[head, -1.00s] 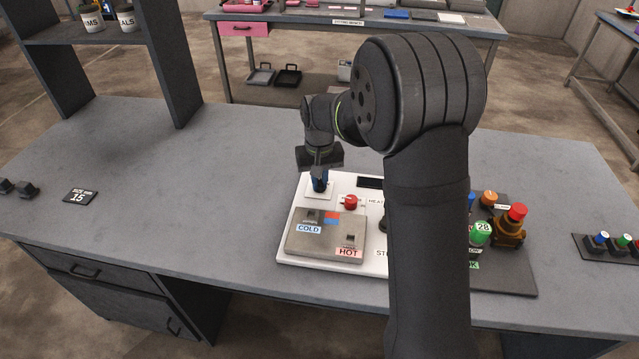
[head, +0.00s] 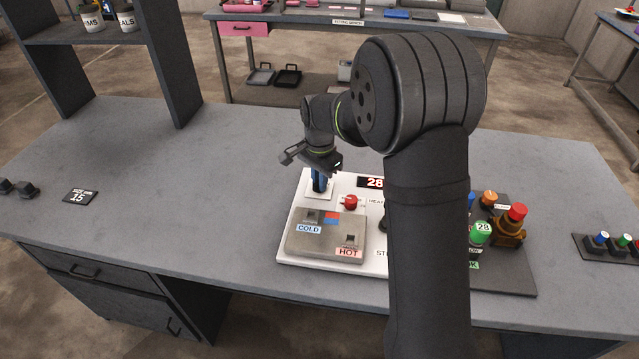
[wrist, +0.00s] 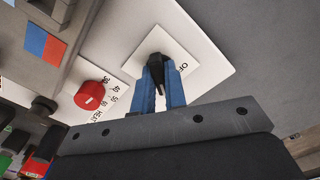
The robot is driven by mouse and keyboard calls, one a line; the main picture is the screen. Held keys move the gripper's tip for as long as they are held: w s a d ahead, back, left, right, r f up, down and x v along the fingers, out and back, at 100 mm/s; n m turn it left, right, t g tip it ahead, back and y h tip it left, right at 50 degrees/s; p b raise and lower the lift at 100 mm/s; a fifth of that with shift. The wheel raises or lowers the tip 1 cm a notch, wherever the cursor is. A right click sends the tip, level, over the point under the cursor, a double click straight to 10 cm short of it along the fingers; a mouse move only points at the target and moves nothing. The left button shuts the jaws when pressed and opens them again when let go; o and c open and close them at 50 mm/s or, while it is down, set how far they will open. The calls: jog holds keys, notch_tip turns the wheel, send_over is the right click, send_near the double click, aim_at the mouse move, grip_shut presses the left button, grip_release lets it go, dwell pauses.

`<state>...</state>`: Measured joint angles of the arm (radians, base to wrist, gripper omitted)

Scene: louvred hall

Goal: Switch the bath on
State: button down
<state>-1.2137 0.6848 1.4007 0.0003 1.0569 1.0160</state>
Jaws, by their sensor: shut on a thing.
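The bath's white panel (head: 285,247) lies on the grey bench. My gripper (head: 319,182) points down at the panel's back left corner. In the wrist view its blue fingers (wrist: 160,88) are shut on a black switch knob (wrist: 155,66) on a white plate (wrist: 178,48) with lettering that looks like "OFF", partly hidden. A red dial (head: 351,202) sits beside the switch and shows in the wrist view (wrist: 90,95) with numbers and "HEAT".
A metal-lidded block (head: 325,240) marked COLD and HOT sits on the panel front. Right of my arm stand a green-topped item (head: 480,233) and a red-capped brown one (head: 510,225). The bench between is clear.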

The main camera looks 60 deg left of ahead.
jog(key=shift+r, duration=0.1)
jog(key=c, duration=1.4)
grip_release()
jog(key=shift+r, duration=3.45)
jog(key=shift+r, duration=0.1)
